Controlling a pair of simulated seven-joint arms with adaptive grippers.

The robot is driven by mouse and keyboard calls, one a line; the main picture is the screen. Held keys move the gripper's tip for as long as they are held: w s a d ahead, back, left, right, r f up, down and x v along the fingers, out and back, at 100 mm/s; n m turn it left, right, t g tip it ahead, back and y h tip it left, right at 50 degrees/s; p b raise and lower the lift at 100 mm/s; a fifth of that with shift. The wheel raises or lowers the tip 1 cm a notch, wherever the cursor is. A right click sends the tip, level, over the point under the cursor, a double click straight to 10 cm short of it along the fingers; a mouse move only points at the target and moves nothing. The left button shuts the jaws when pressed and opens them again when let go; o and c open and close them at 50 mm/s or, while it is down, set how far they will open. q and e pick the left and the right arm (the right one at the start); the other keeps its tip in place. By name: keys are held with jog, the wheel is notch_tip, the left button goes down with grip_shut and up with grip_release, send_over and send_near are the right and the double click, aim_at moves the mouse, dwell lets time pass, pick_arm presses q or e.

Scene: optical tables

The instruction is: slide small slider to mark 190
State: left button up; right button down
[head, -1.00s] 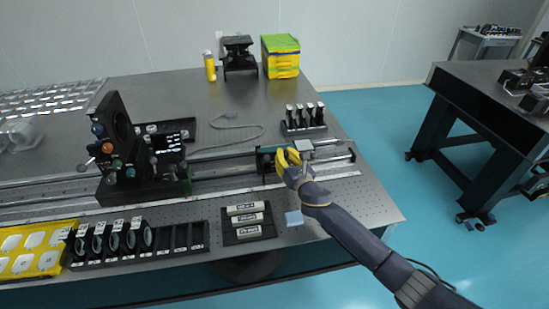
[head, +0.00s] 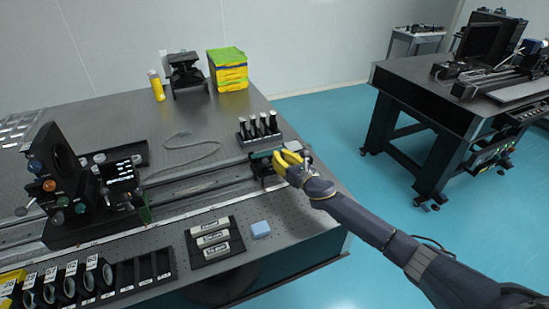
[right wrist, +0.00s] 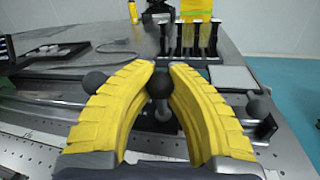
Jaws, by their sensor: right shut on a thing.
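The small slider (head: 262,167) is a dark block with a green part, sitting on the long rail (head: 200,184) near its right end. My right gripper (head: 287,160), with yellow fingers, is at the slider's right side. In the right wrist view my right gripper (right wrist: 161,72) has its fingers on both sides of a dark round knob (right wrist: 160,86) on a short metal post, shut on it. The fingers and wrist partly cover the slider and the rail's end. The scale marks are too small to read. My left gripper is out of view.
A rack of posts (head: 258,132) stands just behind the slider. A large black mount (head: 75,190) with knobs sits on the rail at left.

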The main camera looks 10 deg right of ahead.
jog(key=c, duration=1.1)
grip_release()
jog(key=v, duration=1.2)
jog(key=shift+d, duration=0.1)
